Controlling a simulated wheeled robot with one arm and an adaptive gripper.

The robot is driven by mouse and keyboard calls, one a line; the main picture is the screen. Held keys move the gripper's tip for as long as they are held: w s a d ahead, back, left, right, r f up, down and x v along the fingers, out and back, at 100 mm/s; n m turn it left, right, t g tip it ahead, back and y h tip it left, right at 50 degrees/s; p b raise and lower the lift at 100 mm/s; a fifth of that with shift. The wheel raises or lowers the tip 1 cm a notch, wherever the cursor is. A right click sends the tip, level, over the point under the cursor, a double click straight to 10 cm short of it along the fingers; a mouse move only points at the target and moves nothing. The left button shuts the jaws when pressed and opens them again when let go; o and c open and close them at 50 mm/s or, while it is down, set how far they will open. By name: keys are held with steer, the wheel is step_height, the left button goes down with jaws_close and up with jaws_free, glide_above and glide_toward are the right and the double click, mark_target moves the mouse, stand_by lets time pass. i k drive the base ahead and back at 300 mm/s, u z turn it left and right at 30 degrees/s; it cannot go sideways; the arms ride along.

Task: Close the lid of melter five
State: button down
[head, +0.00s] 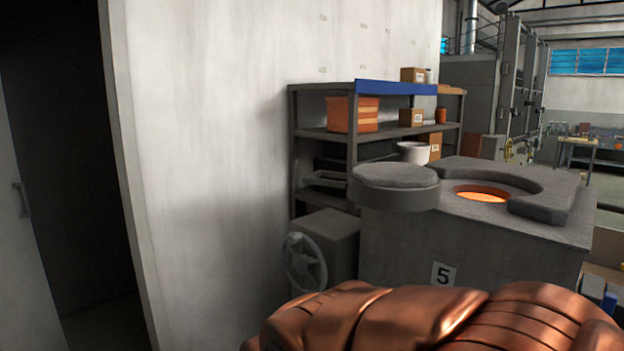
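Melter five (470,250) is a grey block-shaped furnace at the right, with a plate marked "5" (445,275) on its front. Its round opening (482,193) glows orange and is uncovered. A thick round grey lid (395,187) sits off to the left of the opening, overhanging the melter's left edge. A raised grey curved collar (545,185) lies around the back and right of the opening. My gripper is not in view. A copper-coloured rounded form across the bottom hides the lower front of the melter.
A shelf rack (352,160) with an orange crate (353,114) and boxes stands behind the melter, against a pale wall (200,150). A grey unit with a handwheel (304,262) stands left of the melter. A dark doorway (60,170) is at far left.

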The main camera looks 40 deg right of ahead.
mark_target(389, 186)
steer(key=i, duration=2.9)
steer(key=z, duration=1.2)
